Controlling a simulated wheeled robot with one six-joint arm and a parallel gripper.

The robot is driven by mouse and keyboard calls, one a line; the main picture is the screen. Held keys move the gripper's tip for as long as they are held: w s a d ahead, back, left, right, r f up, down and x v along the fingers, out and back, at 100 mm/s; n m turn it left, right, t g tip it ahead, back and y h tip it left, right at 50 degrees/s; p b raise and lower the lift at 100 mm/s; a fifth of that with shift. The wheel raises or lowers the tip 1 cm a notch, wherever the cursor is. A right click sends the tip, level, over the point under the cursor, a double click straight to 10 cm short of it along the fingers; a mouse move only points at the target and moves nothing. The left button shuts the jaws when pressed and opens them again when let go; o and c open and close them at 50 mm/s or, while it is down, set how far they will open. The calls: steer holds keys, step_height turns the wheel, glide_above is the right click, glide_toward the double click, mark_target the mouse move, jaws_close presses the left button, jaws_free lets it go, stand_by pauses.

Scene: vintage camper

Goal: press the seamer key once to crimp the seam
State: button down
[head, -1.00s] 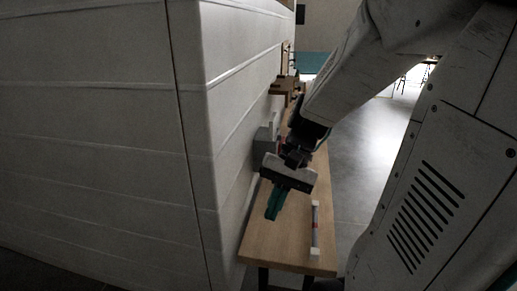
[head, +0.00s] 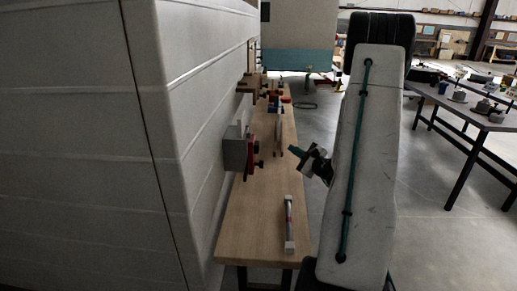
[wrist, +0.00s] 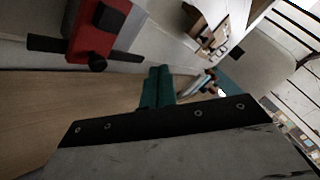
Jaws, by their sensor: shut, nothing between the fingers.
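A grey box (head: 236,150) with a red front plate (head: 250,158) and dark knobs stands on the wooden bench (head: 262,215) against the white panelled wall; it looks like the seamer. In the wrist view the red plate (wrist: 92,32) is at the upper left, with a black square block (wrist: 112,14) and dark round knobs on it. I cannot tell which of these is the key. My gripper (head: 293,150) has teal fingers and is shut and empty, to the right of the red plate and apart from it. Its fingers also show in the wrist view (wrist: 157,84).
A white-and-grey rod (head: 289,225) lies near the bench's front end. Wooden, blue and red items (head: 275,102) stand farther back on it. The white wall (head: 190,100) borders the bench on the left. A dark table (head: 470,110) stands far right, with open floor between.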

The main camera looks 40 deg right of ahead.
steer(key=shift+w+a, duration=0.1)
steer(key=w+a, duration=0.5)
steer(key=w, duration=0.1)
steer(key=shift+w+a, duration=0.25)
steer(key=shift+a, duration=0.1)
stand_by(2.2)
steer(key=shift+w+a, duration=0.25)
steer(key=shift+w, duration=0.1)
steer(key=shift+w+a, duration=0.45)
steer(key=shift+w, duration=0.05)
stand_by(0.9)
steer(key=shift+d, duration=0.1)
steer(key=shift+s+d, duration=0.6)
steer(key=shift+s, duration=0.2)
steer(key=shift+s+d, duration=0.1)
steer(key=shift+s+d, duration=1.55)
steer(key=shift+s, duration=0.25)
